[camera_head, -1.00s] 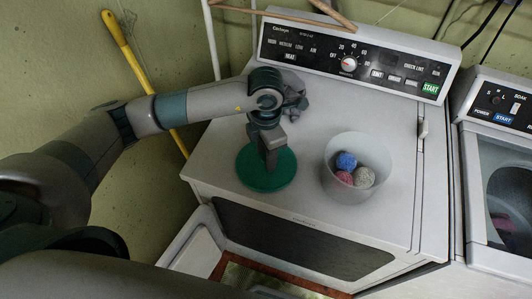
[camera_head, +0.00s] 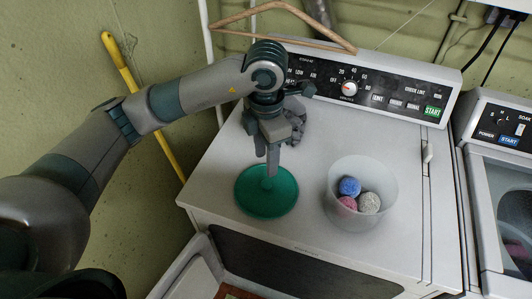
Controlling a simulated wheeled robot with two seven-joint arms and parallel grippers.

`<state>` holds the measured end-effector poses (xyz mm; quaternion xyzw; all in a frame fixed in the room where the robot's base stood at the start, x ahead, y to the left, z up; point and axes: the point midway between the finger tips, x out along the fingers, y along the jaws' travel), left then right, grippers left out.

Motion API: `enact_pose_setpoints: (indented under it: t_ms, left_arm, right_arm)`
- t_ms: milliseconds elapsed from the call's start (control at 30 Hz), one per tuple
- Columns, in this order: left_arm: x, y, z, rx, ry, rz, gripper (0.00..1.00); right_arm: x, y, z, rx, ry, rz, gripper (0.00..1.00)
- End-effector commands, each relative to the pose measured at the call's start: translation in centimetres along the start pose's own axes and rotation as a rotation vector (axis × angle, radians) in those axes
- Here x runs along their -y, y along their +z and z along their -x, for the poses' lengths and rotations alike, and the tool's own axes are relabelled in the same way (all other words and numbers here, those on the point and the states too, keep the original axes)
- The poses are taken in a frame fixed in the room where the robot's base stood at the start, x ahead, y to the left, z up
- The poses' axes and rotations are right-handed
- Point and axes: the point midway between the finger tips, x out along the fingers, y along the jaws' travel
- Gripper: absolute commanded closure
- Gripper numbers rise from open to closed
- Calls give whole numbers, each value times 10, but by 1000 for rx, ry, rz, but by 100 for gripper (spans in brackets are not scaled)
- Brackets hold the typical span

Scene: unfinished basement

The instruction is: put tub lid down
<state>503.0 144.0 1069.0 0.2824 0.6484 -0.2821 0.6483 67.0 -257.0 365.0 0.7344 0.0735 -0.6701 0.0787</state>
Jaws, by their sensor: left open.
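Whether the fingertips still touch the knob I cannot tell. A translucent tub (camera_head: 377,182) without a lid stands to the right of the lid, holding a blue ball (camera_head: 349,186), a pink ball (camera_head: 347,203) and a grey ball (camera_head: 369,203). My right gripper is not in view.
The dryer (camera_head: 300,227) has a raised control panel (camera_head: 372,92) along its back. A wooden hanger (camera_head: 290,18) is above the panel. A washer (camera_head: 500,180) stands at the right and a yellow pole (camera_head: 140,100) leans at the left wall. The dryer top behind the tub is clear.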

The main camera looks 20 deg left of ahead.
Motion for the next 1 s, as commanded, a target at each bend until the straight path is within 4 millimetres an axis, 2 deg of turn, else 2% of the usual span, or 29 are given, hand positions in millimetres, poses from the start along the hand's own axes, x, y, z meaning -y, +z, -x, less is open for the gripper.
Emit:
enact_pose_setpoints:
  t_ms: [100, 300, 1000]
  left_arm:
    - [-1, 1, 13, 3, 3, 0, 59]
    - [0, 0, 25, 0, 0, 1, 59]
    - [0, 0, 27, 0, 0, 1, 59]
  right_arm:
    - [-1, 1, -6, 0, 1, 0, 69]
    - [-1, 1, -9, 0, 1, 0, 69]
    - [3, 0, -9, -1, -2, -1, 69]
